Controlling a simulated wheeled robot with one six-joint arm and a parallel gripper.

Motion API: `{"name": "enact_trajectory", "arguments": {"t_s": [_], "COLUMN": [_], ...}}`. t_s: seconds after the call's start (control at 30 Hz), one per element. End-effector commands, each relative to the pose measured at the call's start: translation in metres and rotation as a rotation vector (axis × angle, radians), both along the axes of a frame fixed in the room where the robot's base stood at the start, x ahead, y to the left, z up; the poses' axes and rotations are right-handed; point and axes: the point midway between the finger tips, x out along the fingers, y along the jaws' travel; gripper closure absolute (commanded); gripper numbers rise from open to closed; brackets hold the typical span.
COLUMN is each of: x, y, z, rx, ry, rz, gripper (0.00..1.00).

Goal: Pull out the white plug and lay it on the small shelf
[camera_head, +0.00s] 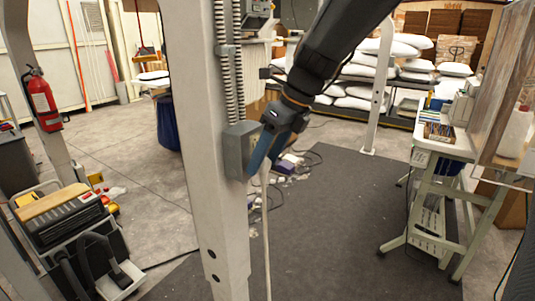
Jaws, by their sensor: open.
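A grey socket box (238,152) is fixed to the white post in the middle. My gripper (258,165) is right against the front of the box, pointing down and left, its blue finger over the socket side. It is open; the gap between its fingers is mostly hidden. A white cable (266,240) hangs down from just below the gripper along the post. The white plug itself is hidden behind my gripper, so I cannot tell how it sits between the fingers. I cannot make out for sure which surface is the small shelf.
The white post (215,210) stands close in front. A white wheeled table (455,143) with books stands right. Cables and small items (290,165) lie on the floor behind. White pillows (385,55) fill racks at the back. The dark mat (345,240) is mostly clear.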

Motion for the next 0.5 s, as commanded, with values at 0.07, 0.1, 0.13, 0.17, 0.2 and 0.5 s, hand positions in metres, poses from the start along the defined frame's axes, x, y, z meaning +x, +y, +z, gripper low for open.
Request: {"name": "enact_trajectory", "arguments": {"t_s": [0.07, 0.1, 0.13, 0.17, 0.2, 0.5], "x": [0.0000, 0.0000, 0.0000, 0.0000, 0.0000, -0.0001], "y": [0.0000, -0.0001, -0.0001, -0.0001, -0.0001, -0.0004], "z": [0.0001, 0.0002, 0.0002, 0.0002, 0.0003, 0.0006], "rx": [0.000, 0.000, 0.000, 0.000, 0.000, 0.000], "ry": [0.000, 0.000, 0.000, 0.000, 0.000, 0.000], "rz": [0.000, 0.000, 0.000, 0.000, 0.000, 0.000], "gripper": [0.46, 0.47, 0.53, 0.58, 0.64, 0.91]}}
